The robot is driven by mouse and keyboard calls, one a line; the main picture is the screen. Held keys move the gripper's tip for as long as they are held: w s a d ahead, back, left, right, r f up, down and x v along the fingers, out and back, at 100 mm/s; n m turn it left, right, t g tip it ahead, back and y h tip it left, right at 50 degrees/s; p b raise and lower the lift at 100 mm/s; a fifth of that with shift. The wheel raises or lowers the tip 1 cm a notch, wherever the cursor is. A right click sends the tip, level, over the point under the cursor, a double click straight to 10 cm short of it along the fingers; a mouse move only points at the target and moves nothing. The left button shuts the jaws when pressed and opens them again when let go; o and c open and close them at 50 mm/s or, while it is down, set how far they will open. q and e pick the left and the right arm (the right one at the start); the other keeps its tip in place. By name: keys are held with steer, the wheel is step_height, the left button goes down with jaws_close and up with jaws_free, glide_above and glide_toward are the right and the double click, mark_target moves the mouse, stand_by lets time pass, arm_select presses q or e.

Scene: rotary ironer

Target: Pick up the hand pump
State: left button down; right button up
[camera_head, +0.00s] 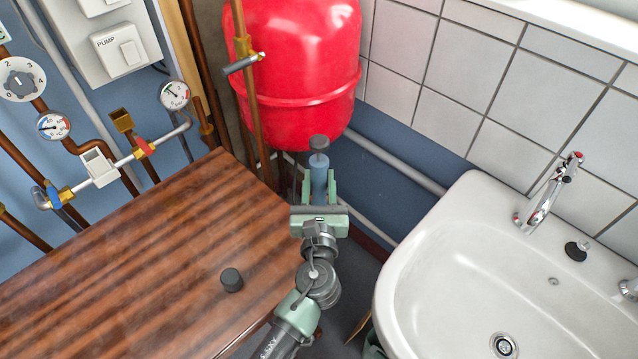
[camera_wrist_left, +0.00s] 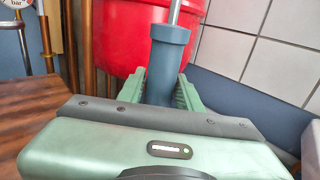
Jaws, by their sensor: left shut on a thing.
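The hand pump (camera_head: 319,174) has a blue-grey cylindrical body and a dark round knob on top. It stands roughly upright in front of the red tank. My left gripper (camera_head: 319,190) is shut on its body, beyond the right edge of the wooden top. In the left wrist view the pump (camera_wrist_left: 167,62) sits between the green fingers of the gripper (camera_wrist_left: 165,93), with a thin metal rod rising from its top. The pump's lower end is hidden by my gripper. My right gripper is not in view.
A red tank (camera_head: 295,70) hangs close behind the pump, with a copper pipe (camera_head: 254,110) at its left. A white sink (camera_head: 450,270) stands right. Gauges and pipes line the left wall.

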mark_target(319, 179)
arm_select(q)
steer(key=shift+r, duration=0.1)
step_height(319, 179, up, 4)
steer(key=shift+f, duration=0.1)
steer(key=s, duration=1.8)
steer(key=shift+f, duration=0.2)
steer(key=w, duration=1.8)
steer(key=shift+w+f, duration=0.1)
steer(key=shift+f, duration=0.15)
steer(key=shift+f, duration=1.25)
steer(key=shift+f, duration=0.2)
